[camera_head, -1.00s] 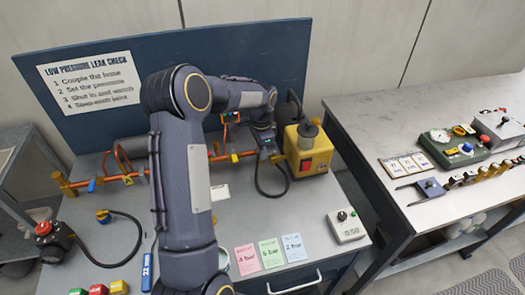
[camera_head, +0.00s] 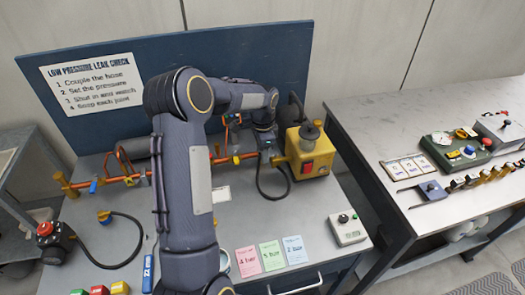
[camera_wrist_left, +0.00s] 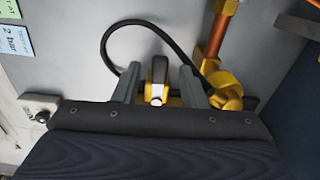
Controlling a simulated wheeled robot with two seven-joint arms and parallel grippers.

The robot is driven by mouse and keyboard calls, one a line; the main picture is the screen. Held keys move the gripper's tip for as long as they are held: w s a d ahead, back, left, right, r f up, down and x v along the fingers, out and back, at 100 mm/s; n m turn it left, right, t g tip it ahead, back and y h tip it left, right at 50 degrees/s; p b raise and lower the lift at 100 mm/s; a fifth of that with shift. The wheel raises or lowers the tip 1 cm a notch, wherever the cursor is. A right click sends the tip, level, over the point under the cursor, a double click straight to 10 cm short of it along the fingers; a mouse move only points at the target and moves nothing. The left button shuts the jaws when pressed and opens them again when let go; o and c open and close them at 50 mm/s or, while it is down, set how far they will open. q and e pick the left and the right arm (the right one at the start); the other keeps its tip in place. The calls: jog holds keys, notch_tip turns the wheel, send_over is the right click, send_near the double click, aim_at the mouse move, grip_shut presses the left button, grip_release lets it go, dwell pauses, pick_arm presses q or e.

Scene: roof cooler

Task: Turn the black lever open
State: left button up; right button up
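In the left wrist view a black lever (camera_wrist_left: 159,69) points up the picture between my two fingers, with a white and yellow part at its lower end. My left gripper (camera_wrist_left: 158,82) is open around it, with a gap visible on each side of the lever. In the head view my left gripper (camera_head: 268,148) is at the right end of the orange pipe (camera_head: 222,160), just left of the yellow box (camera_head: 309,152). The lever is hidden or too small to tell there. My right gripper is in neither view.
A black hose loops beside the gripper (camera_head: 262,186). A blue board (camera_head: 235,50) stands behind the bench. Coloured cards (camera_head: 271,254) and a small grey box with a knob (camera_head: 347,228) lie in front. A second table (camera_head: 370,115) stands at right.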

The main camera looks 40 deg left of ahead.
pick_arm(q)
jog(key=shift+r, duration=0.1)
notch_tip(320, 180, up, 8)
jog(key=shift+f+b, duration=0.15)
jog(key=shift+b, duration=0.35)
dwell(0.4)
